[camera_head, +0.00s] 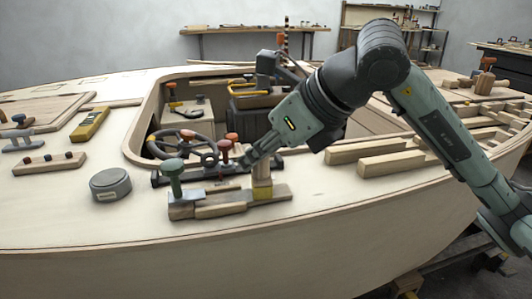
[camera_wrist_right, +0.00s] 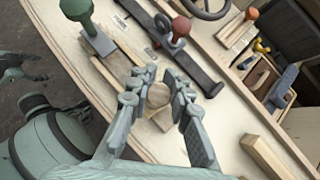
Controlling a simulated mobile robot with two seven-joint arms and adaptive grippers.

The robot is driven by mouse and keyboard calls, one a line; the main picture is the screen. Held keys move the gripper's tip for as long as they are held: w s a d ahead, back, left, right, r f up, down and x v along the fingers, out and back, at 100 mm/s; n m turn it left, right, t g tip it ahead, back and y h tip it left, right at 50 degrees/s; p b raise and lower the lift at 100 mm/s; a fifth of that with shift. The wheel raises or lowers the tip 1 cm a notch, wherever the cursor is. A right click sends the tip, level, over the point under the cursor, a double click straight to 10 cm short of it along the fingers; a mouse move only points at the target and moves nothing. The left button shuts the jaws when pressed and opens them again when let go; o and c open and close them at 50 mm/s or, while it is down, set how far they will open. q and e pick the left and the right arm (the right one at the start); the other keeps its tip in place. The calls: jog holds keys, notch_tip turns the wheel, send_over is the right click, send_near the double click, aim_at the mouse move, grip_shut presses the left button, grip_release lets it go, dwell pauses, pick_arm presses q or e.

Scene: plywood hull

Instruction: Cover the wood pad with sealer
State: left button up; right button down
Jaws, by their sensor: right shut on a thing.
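My right gripper (camera_head: 256,160) is shut on an upright, pale wooden piece (camera_head: 262,174) with a yellow lower part. The piece stands at the right part of a low wood pad (camera_head: 222,211) on the deck; I cannot tell whether it presses on the pad. In the right wrist view, the gripper (camera_wrist_right: 157,92) has its fingers on both sides of the round wooden top (camera_wrist_right: 158,95). The pad (camera_wrist_right: 118,62) runs up and left from there. A green-knobbed tool (camera_head: 173,178) stands at the pad's left end.
A grey round tin (camera_head: 110,184) sits left of the pad. Wooden blocks (camera_head: 376,166) lie to the right. The front deck is clear.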

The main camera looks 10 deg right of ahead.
jog(key=shift+s+a, duration=0.2)
jog(key=shift+a, duration=1.75)
jog(key=shift+a+b, duration=0.3)
jog(key=shift+a, duration=0.7)
jog(key=shift+a+b, duration=0.45)
jog(key=shift+a, duration=1.15)
jog(key=shift+f+b, duration=0.15)
jog(key=shift+b, duration=0.25)
jog(key=shift+w+d+f+b, duration=0.1)
jog(key=shift+d+b, duration=0.95)
jog(key=shift+d, duration=1.2)
jog(key=shift+w+d+f+b, duration=0.1)
jog(key=shift+d+b, duration=0.95)
jog(key=shift+d, duration=1.15)
jog(key=shift+w+d+b, duration=0.1)
jog(key=shift+d+b, duration=0.85)
jog(key=shift+d, duration=1.75)
notch_tip(320, 180, up, 6)
jog(key=p, duration=0.4)
jog(key=shift+p, duration=0.35)
